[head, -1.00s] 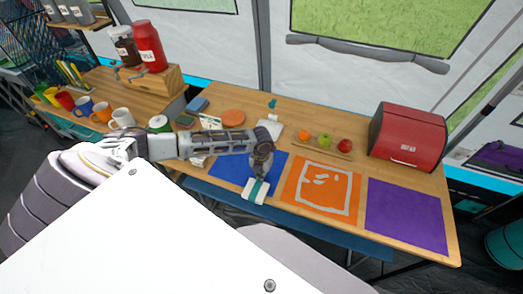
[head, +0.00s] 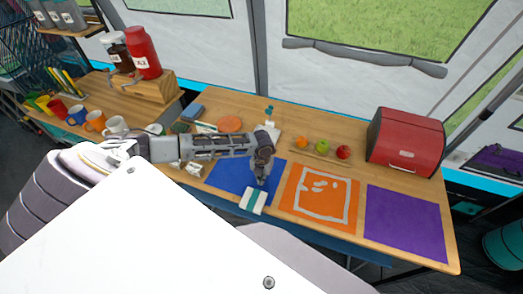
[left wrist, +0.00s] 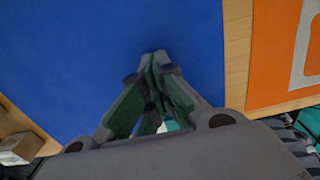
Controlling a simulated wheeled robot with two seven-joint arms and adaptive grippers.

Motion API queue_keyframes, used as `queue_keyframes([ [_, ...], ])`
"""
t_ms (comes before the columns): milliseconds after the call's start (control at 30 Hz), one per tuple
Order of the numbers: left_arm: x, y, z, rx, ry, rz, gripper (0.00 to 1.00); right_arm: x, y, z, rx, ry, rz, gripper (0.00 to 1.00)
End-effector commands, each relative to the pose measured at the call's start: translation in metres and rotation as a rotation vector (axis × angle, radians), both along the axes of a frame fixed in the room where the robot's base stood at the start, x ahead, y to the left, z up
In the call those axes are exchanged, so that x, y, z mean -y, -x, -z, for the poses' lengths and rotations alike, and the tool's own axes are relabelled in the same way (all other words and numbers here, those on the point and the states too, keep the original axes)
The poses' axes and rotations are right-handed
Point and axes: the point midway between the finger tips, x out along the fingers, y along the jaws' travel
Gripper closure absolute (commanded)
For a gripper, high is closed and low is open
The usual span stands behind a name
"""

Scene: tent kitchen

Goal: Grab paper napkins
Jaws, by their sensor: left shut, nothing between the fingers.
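A small white stack with a teal band, which looks like the paper napkins (head: 253,201), lies at the front edge of the blue mat (head: 232,180). My left gripper (head: 262,183) points down over the blue mat, just behind the stack. Its fingers (left wrist: 157,58) are shut against each other with nothing between them, above the bare blue surface. A bit of teal (left wrist: 172,123) shows behind the fingers in the left wrist view, mostly hidden by the gripper. My right gripper is not in view.
An orange mat (head: 296,206) and a purple mat (head: 405,220) lie to the right. Several fruits stand behind, including a green apple (head: 322,146), with a red bread box (head: 405,142) at the right. Mugs (head: 95,121) and jars (head: 143,54) stand at the left.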

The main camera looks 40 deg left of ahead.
Motion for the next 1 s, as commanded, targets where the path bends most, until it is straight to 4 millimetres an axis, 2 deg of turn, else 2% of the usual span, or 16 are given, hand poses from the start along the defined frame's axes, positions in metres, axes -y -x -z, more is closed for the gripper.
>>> queue_keyframes([
  [167,0.002,0.001,-0.001,0.0,0.0,-0.002,1.0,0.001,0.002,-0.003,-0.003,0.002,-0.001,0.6],
  [567,0.001,0.001,-0.023,0.0,0.0,-0.003,1.0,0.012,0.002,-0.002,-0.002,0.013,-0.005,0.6],
  [733,0.001,0.0,-0.04,0.002,0.0,-0.002,1.0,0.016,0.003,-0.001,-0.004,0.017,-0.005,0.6],
  [1000,0.001,0.001,-0.078,0.002,0.0,-0.001,1.0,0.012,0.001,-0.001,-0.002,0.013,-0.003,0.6],
])
